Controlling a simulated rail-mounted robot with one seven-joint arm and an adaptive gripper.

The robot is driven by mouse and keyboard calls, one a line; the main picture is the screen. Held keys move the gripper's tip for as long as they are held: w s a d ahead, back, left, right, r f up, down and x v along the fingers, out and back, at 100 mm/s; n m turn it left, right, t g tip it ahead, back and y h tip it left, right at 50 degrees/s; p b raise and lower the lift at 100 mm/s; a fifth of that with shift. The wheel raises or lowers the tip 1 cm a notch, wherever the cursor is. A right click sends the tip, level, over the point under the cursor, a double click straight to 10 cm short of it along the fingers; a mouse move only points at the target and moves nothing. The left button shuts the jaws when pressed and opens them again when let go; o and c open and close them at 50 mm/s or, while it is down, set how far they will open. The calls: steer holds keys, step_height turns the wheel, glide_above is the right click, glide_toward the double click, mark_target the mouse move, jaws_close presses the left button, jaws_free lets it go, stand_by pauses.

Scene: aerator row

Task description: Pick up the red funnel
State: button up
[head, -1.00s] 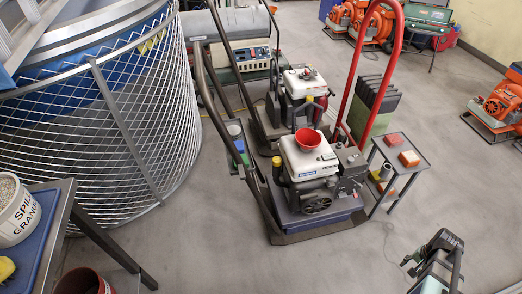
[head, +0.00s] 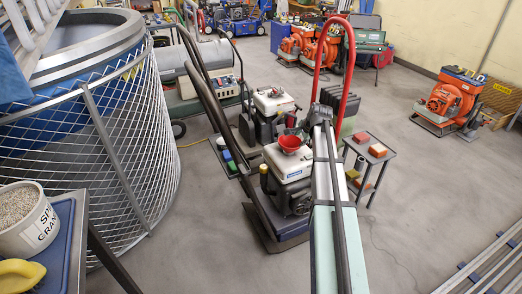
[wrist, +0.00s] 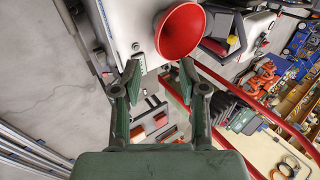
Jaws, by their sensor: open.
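The red funnel (head: 290,144) stands mouth-up on the white tank (head: 284,163) of the nearer engine machine in the head view. In the wrist view the funnel (wrist: 182,32) shows as a wide red cone at the top, beyond my fingertips and a little right of their midline. My gripper (wrist: 160,70) is open and empty, its two green-padded fingers apart. The funnel is not between the fingers, and its spout is mostly hidden. In the head view my arm reaches up just right of the machine; the fingers are hard to make out there.
A red hoop handle (head: 349,60) rises behind the machine. A dark long handle (head: 212,100) leans at its left. A mesh-caged tank (head: 130,150) fills the left.

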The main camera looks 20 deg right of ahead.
mark_target(292, 151)
steer(key=shift+m, duration=0.5)
steer(key=x, duration=1.1)
steer(key=d+b+x, duration=0.1)
steer(key=x, duration=0.5)
steer(key=shift+w+f, duration=0.15)
jaws_close()
steer(key=shift+a, duration=0.1)
